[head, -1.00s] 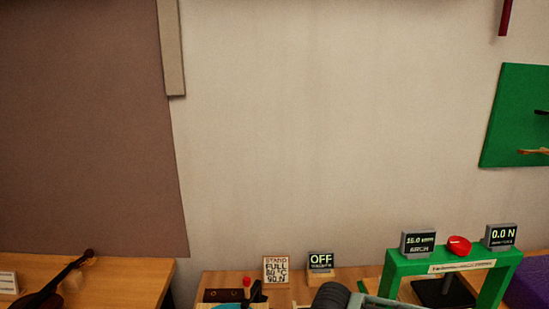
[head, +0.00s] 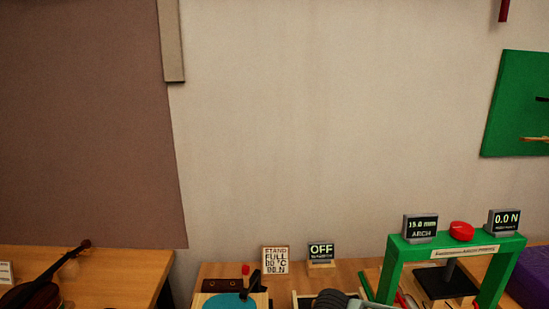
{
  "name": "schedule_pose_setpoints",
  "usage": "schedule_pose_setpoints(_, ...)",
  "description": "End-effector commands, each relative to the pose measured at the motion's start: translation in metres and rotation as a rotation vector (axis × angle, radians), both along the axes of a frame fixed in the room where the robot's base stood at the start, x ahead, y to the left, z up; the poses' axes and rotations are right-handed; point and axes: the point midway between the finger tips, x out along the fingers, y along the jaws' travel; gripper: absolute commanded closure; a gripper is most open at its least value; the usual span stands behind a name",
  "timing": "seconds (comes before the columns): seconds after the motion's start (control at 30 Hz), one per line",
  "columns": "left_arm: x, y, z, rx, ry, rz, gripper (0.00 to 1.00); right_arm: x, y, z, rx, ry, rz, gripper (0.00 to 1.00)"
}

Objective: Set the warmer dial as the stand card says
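The stand card (head: 276,260) stands upright at the back of the middle bench. It reads "STAND", "FULL", what looks like "80 °C", and "90 N"; the small print is blurred. Right of it, a small display (head: 320,251) reads "OFF" above a label too small to read, perhaps the warmer's. I cannot make out the warmer dial. Neither of my grippers can be made out; a dark ridged rounded shape with a grey part at the bottom edge looks like part of my arm and hides the bench there.
A green arch press (head: 392,275) with a red knob (head: 461,231) and two displays stands right, the right one reading "0.0 N". A blue disc (head: 228,302) with a black lever sits front left. A violin (head: 40,292) lies on the left bench.

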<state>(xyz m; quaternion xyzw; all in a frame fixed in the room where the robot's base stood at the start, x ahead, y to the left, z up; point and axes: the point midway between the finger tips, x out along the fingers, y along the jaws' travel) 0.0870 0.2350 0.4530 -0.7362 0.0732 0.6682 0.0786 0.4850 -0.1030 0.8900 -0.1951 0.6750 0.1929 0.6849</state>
Motion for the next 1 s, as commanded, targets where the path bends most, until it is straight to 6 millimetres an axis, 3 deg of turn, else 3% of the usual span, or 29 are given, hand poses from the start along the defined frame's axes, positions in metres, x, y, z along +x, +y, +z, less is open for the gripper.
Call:
schedule_pose_setpoints(0.2,-0.0005,-0.0001,-0.0010,0.000,0.001,0.000,0.42,-0.0074,0.0015,-0.0086,0.001,0.017,0.004,1.00)
schedule_pose_setpoints(1.0,-0.0005,-0.0001,-0.0026,0.000,0.000,0.000,0.42,-0.0113,-0.0028,-0.0103,0.001,0.022,0.003,1.00)
